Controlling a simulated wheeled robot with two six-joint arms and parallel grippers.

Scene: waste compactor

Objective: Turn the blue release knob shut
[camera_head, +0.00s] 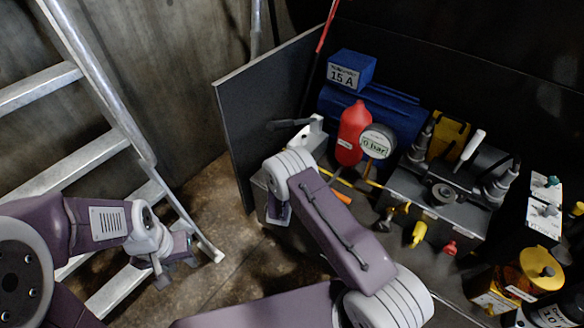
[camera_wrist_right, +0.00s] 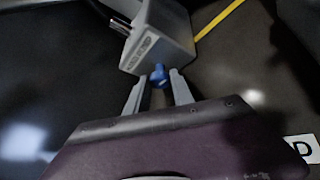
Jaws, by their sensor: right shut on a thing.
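The blue release knob (camera_wrist_right: 158,75) shows in the right wrist view, on the near side of a grey block (camera_wrist_right: 157,38) with a small label. My right gripper (camera_wrist_right: 158,84) has one finger on each side of the knob and is shut on it. In the head view my right arm's wrist hides the knob and most of that gripper. My left gripper (camera_head: 174,262) hangs at the left by the ladder, its fingers apart and empty.
A metal ladder (camera_head: 75,150) leans at the left. A dark panel (camera_head: 265,95) stands behind my right wrist. The floor (camera_head: 235,240) between the arms is clear.

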